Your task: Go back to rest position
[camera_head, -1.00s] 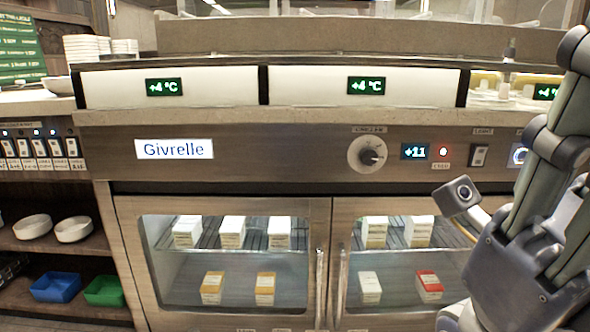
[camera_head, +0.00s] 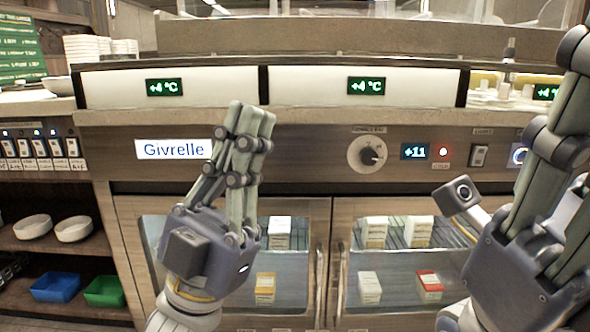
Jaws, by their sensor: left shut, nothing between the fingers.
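My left gripper (camera_head: 254,112) is raised in front of the refrigerated counter, its fingers pointing up and drawn together with nothing between them. It covers part of the left glass door and the right end of the Givrelle label. My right gripper (camera_head: 540,230) is at the right edge, its fingers pointing up and out of the frame at the top right. Its fingertips are not in view, so its opening cannot be seen.
The counter has a wooden front (camera_head: 300,160) with a round dial (camera_head: 367,153) and two glass doors holding small boxes (camera_head: 375,232). At left, shelves hold white bowls (camera_head: 73,229), a blue bin (camera_head: 56,287) and a green bin (camera_head: 104,291).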

